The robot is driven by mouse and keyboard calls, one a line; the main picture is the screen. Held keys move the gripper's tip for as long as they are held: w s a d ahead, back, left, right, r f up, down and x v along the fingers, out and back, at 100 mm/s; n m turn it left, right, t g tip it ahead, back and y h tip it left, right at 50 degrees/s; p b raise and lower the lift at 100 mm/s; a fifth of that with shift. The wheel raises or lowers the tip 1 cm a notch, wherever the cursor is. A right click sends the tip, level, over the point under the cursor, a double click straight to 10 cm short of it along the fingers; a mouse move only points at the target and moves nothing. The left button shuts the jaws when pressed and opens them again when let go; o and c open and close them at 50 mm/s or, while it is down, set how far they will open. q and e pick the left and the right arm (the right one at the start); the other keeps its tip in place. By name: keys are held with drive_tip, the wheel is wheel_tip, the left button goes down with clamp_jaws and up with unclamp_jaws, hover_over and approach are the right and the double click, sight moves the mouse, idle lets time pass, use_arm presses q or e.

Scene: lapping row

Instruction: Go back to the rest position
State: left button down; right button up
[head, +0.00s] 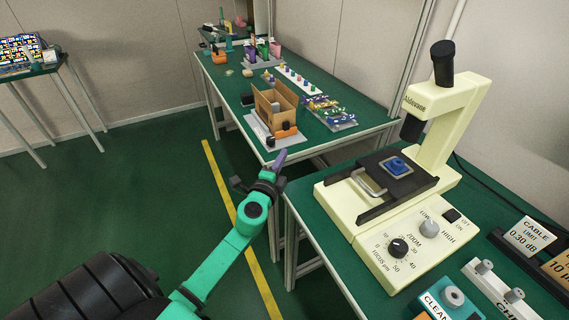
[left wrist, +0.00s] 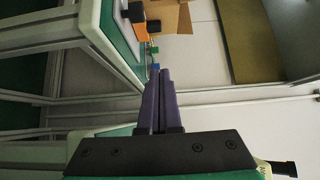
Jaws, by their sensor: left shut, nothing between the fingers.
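My left gripper (head: 281,158) has purple fingers. It is in the air over the gap between the two green-topped benches, near the front corner of the far bench. In the left wrist view its fingers (left wrist: 159,85) lie side by side, shut, with nothing between them. My green left arm comes in from the lower left of the head view. My right gripper is in neither view.
A cream microscope (head: 395,250) stands on the near bench (head: 335,255) at right. The far bench (head: 225,93) holds an open cardboard box (head: 272,107) and several small parts. Open floor (head: 120,190) with a yellow line (head: 222,185) lies left.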

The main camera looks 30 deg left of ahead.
use_arm(q)
drive_tip(key=s+a+f+n+g+y, duration=0.4)
drive_tip(key=s+a+n+g, duration=0.15)
drive_tip(key=s+n, duration=0.55)
drive_tip(key=s+d+f+n+g+h, duration=0.2)
drive_tip(key=s+d+f+g+h, duration=0.7)
drive_tip(key=s+d, duration=0.45)
wheel_tip(320, 180, down, 20)
drive_tip(key=s+p, duration=0.3)
drive_tip(key=p, duration=0.3)
drive_tip(key=s+a+f+g+p, duration=0.1)
drive_tip(key=s+f, duration=0.3)
drive_tip(key=s, duration=0.3)
drive_tip(key=s+a+f+g+y+p, duration=0.1)
drive_tip(key=s+f+p, duration=0.1)
drive_tip(key=s+f, duration=0.3)
drive_tip(key=s, duration=0.3)
drive_tip(key=shift+a, duration=0.25)
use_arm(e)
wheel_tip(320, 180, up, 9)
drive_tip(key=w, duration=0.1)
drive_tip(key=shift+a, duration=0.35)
